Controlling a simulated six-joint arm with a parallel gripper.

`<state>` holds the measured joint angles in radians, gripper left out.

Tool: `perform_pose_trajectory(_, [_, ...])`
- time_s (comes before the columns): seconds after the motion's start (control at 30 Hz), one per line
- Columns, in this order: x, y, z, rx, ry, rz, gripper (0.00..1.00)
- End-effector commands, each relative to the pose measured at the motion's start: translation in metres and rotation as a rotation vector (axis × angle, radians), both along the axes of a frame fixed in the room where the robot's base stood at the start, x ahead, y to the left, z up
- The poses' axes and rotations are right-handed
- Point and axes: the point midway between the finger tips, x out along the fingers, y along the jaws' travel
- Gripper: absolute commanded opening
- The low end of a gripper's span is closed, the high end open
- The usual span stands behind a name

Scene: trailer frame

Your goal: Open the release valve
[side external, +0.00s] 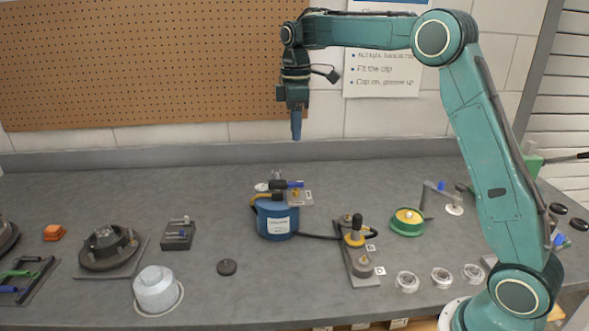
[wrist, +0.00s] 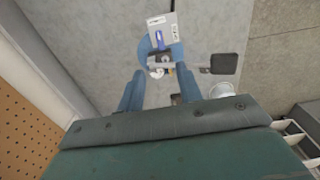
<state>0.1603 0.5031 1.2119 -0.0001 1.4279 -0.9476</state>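A blue tank (side external: 278,220) with a white label stands upright mid-bench. On its top sit dark and brass fittings and a small blue lever (side external: 294,184), which I take for the release valve handle. A pale tag plate (side external: 300,198) is beside it. In the wrist view the blue lever (wrist: 159,38) lies ahead of my fingers, against the pale plate (wrist: 163,27). My gripper (side external: 296,137) points down above the tank, clear of it. The wrist view shows its two blue fingers apart and nothing between them (wrist: 160,78). Part of the tank top is hidden by its fittings.
A black hose (side external: 317,237) runs from the tank to a hand pump (side external: 356,240) at the right. A dark disc (side external: 227,267) and a grey block (side external: 178,234) lie left. A green-rimmed dish (side external: 407,221) stands right. The pegboard wall (side external: 140,60) is behind.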

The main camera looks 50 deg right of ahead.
Motion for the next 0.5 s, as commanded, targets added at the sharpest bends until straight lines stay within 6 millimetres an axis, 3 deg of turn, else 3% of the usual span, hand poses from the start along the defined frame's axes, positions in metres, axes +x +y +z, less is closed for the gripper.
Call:
perform_pose_trajectory(0.27, [0.0,0.0,-0.011,0.001,0.001,-0.001,0.35])
perform_pose_trajectory(0.5, [-0.001,0.0,-0.038,0.001,0.002,-0.001,0.35])
